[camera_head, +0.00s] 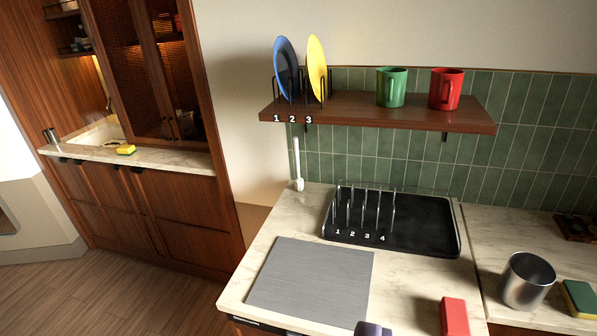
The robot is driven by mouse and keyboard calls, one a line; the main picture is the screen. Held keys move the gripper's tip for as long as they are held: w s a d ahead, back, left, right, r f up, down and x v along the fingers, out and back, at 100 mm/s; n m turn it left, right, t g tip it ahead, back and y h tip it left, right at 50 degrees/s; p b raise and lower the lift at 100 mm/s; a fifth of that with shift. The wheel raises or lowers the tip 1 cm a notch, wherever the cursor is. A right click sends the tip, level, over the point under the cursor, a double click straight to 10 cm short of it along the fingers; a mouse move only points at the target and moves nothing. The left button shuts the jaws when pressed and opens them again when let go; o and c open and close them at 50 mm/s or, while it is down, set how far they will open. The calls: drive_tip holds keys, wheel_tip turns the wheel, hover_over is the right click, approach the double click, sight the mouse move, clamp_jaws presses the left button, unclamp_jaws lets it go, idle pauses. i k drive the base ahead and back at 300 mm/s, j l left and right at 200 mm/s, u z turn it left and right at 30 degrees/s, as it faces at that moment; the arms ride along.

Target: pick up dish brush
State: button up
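The white dish brush (297,165) stands upright on the marble counter at the back, left of the black dish rack (440,233). Its long thin handle points up, and its wider head is at the bottom. It is close to the wall below the shelf's left end. My gripper does not show clearly in this view, so its opening cannot be seen.
A grey board (311,279) lies in front of the brush. A red block (454,317), metal cup (526,281) and sponge (580,298) are at right. A purple-grey object (372,328) is cut off below. The wooden shelf (385,112) holds plates and mugs.

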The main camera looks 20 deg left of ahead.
sight(298, 184)
drive_tip(key=i+j+u, duration=1.3)
drive_tip(key=i+u, duration=0.35)
drive_tip(key=i, duration=0.85)
drive_tip(key=i+j+z, duration=0.1)
drive_tip(key=i, duration=0.75)
drive_tip(key=i+j, duration=0.15)
drive_tip(key=i, duration=0.7)
drive_tip(key=z, duration=3.45)
drive_tip(key=i+z, duration=0.45)
drive_tip(key=k+l, duration=0.05)
drive_tip(key=k, duration=0.05)
